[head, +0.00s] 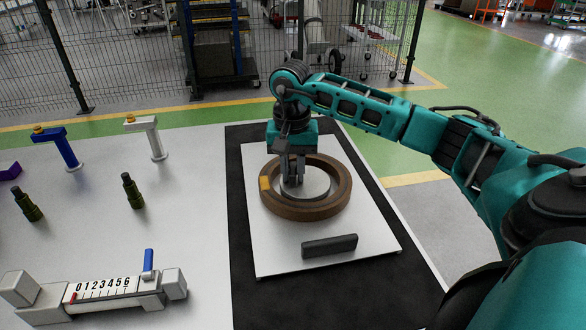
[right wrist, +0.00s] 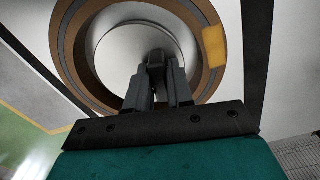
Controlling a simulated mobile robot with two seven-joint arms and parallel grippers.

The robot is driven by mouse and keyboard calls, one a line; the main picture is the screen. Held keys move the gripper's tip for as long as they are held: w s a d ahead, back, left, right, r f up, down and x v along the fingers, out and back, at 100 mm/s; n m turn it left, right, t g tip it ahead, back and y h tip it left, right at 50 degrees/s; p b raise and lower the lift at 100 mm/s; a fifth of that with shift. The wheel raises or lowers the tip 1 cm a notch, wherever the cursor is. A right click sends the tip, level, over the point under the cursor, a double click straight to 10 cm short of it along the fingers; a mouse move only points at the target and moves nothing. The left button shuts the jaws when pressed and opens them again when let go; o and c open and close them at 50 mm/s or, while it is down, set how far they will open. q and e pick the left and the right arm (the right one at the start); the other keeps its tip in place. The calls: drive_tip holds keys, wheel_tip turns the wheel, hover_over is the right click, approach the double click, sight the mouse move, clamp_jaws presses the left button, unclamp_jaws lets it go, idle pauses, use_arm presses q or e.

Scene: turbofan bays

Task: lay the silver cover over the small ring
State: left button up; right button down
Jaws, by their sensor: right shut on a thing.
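My right gripper (head: 292,180) points down at the middle of a brown ring (head: 330,207) with a yellow patch, which lies on a white board. A round silver cover (head: 318,184) shows inside the ring's opening. In the right wrist view the gripper's fingers (right wrist: 157,80) are close together on a dark grip at the middle of the silver cover (right wrist: 125,45). The brown ring (right wrist: 72,50) surrounds the cover there. The fingers hide part of the cover, and I cannot tell whether it rests or hangs slightly above. My left gripper is not in view.
The white board (head: 275,250) lies on a black mat (head: 245,300). A dark bar (head: 329,246) lies in front of the ring. To the left stand a numbered gauge (head: 105,290), two dark green pegs (head: 133,190) and blue (head: 62,147) and white (head: 150,135) T-shaped posts.

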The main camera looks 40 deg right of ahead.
sight(292, 168)
drive_tip(key=shift+f+b, duration=0.3)
drive_tip(key=shift+f, duration=0.05)
idle(0.4)
drive_tip(key=c, duration=0.9)
unclamp_jaws()
wheel_tip(292, 168, up, 13)
drive_tip(key=shift+f+p, duration=0.1)
drive_tip(key=shift+p, duration=0.35)
drive_tip(key=shift+a, duration=0.1)
